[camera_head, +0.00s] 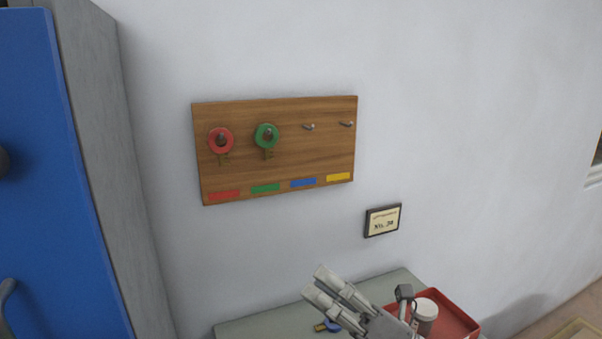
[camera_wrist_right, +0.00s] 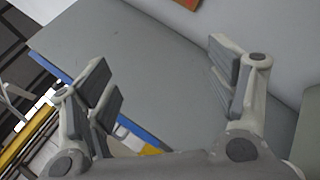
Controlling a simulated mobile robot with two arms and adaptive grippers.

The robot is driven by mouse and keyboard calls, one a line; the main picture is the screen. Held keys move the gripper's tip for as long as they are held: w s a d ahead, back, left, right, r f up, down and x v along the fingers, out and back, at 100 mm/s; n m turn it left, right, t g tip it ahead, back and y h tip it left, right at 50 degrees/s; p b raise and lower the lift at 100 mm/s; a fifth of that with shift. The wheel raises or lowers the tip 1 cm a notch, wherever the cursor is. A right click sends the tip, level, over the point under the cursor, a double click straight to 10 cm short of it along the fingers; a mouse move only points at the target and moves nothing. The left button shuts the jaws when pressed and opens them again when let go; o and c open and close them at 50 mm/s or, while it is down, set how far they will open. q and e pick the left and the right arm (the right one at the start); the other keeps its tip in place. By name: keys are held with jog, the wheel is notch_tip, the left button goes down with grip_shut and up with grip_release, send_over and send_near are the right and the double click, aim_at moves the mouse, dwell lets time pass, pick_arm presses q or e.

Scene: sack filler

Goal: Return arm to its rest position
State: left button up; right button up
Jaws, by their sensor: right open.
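My right gripper (camera_head: 317,282) is at the bottom of the head view, above the grey table top (camera_head: 265,320) and below the key board. In the right wrist view its two fingers (camera_wrist_right: 165,75) stand wide apart with nothing between them. A blue-headed key (camera_head: 331,326) lies low beside the fingers in the head view, partly hidden by them. My left gripper is not in view.
A wooden key board (camera_head: 310,160) hangs on the wall, with a red key (camera_head: 221,140) and a green key (camera_head: 266,136) on hooks; two hooks are bare. A red tray (camera_head: 463,322) with a white jar (camera_head: 425,311) stands right of my gripper. A blue cabinet door (camera_head: 60,180) is at left.

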jog(key=w+d+f+m+t+h, duration=0.25)
jog(key=d+m+t+h, duration=0.35)
jog(key=m, duration=0.4)
jog(key=w+d+f+m+t+h, duration=0.1)
jog(key=d+f+m+t+h, duration=0.3)
jog(key=m+h, duration=0.5)
jog(key=s+d+f+m+g+h, duration=0.3)
jog(key=d+f+m+g+h, duration=0.2)
jog(key=d+f+m, duration=0.4)
jog(key=s+a+f+m+g, duration=0.1)
jog(key=s+f+m+g, duration=0.4)
jog(key=s+f, duration=0.55)
jog(key=s+a+f+m+g, duration=0.1)
jog(key=s+f+m+g, duration=0.1)
jog(key=s+f+g, duration=0.85)
jog(key=s+f+t, duration=0.1)
jog(key=s+f, duration=0.1)
jog(key=f, duration=1)
jog(key=s+f+t, duration=0.1)
jog(key=s+f, duration=0.1)
jog(key=f, duration=0.9)
jog(key=s+d+f+g, duration=0.1)
jog(key=s+d+f, duration=0.2)
jog(key=s+f, duration=1.3)
jog(key=shift+s+d+f+g+y, duration=0.2)
jog(key=shift+s+f+g+y, duration=0.15)
jog(key=shift+f, duration=0.35)
jog(key=shift+c, duration=0.2)
